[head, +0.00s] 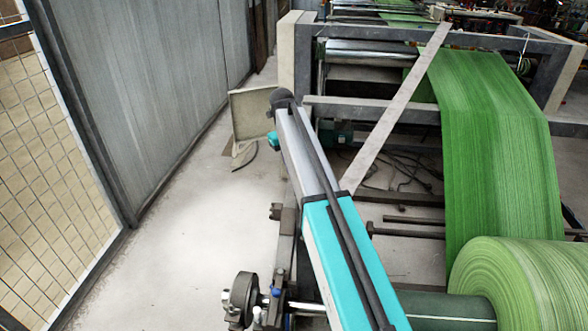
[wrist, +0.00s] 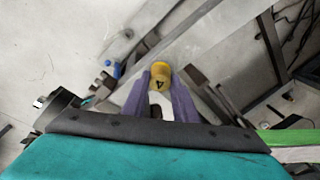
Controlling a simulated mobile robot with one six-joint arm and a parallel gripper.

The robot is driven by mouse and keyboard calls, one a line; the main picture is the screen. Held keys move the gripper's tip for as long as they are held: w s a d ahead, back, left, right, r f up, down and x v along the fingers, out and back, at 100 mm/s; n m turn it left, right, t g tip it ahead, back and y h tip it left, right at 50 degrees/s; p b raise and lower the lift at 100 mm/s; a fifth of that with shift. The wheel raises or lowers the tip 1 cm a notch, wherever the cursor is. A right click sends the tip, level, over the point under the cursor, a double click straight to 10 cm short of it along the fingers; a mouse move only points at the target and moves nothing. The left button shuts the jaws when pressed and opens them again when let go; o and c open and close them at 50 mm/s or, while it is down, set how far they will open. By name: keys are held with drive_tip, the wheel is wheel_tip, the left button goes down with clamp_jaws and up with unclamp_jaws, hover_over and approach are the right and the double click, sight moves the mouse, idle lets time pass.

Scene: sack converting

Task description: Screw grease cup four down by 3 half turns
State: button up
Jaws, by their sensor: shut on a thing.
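Grease cup four (wrist: 159,71) is a small yellow cup with a dark 4 on its face, in the middle of the wrist view. My gripper (wrist: 161,82) has two purple fingers, one on each side of the cup, and is shut on it. The 4 appears turned over. The cup's lower part and its seat are hidden, so I cannot tell how deep it sits. I cannot make out the cup or the fingers in the head view.
A big green roll (head: 530,285) and its web (head: 495,130) fill the right of the head view. A dark round wheel (head: 240,291) and blue fitting (head: 276,292) are low centre. A mesh fence (head: 45,160) stands left, with clear floor (head: 190,235) beside it.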

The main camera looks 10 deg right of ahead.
drive_tip(key=shift+w+d+f+m+b, duration=0.15)
drive_tip(key=shift+m+b, duration=0.95)
drive_tip(key=shift+b, duration=7.75)
drive_tip(key=shift+r+y+b, duration=0.2)
drive_tip(key=shift+y+b, duration=0.1)
drive_tip(key=shift+b, duration=1.65)
drive_tip(key=o, duration=1.1)
drive_tip(key=shift+c, duration=0.2)
drive_tip(key=shift+r, duration=0.1)
drive_tip(key=shift+a+r, duration=0.2)
drive_tip(key=shift+r, duration=1.3)
wheel_tip(320, 180, up, 11)
drive_tip(key=p, duration=1.1)
drive_tip(key=shift+a+f, duration=0.2)
drive_tip(key=shift+a, duration=0.25)
